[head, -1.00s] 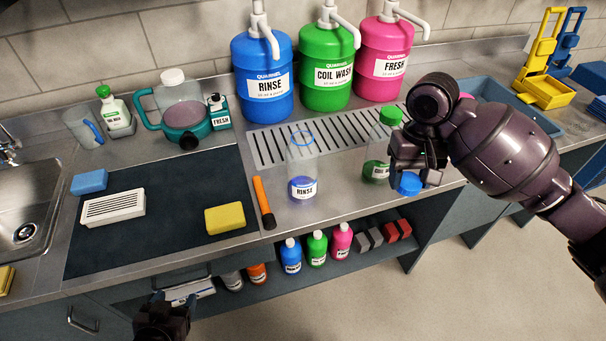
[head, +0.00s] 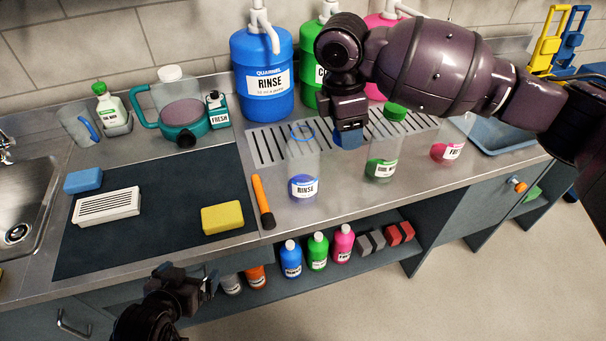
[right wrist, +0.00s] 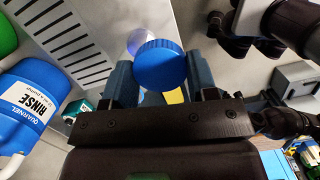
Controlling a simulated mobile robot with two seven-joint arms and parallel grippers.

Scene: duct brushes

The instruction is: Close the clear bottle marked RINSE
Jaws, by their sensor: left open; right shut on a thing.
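The clear bottle marked RINSE (head: 304,178) stands upright on the steel counter with blue liquid low inside. Its top is open, with a blue ring at the neck. My right gripper (head: 349,128) is shut on a blue cap (right wrist: 160,65), held in the air to the right of the bottle's neck and apart from it. The cap also shows in the head view (head: 348,139). In the right wrist view, a pale round shape behind the cap looks like the bottle, partly hidden. My left gripper (head: 208,284) is open and empty, low in front of the counter.
A clear bottle with a green cap (head: 383,160) and one with pink liquid (head: 447,150) stand to the right. The large blue RINSE jug (head: 264,85) stands behind the drain grate (head: 275,150). An orange-handled tool (head: 262,200) and yellow sponge (head: 222,218) lie left of the bottle.

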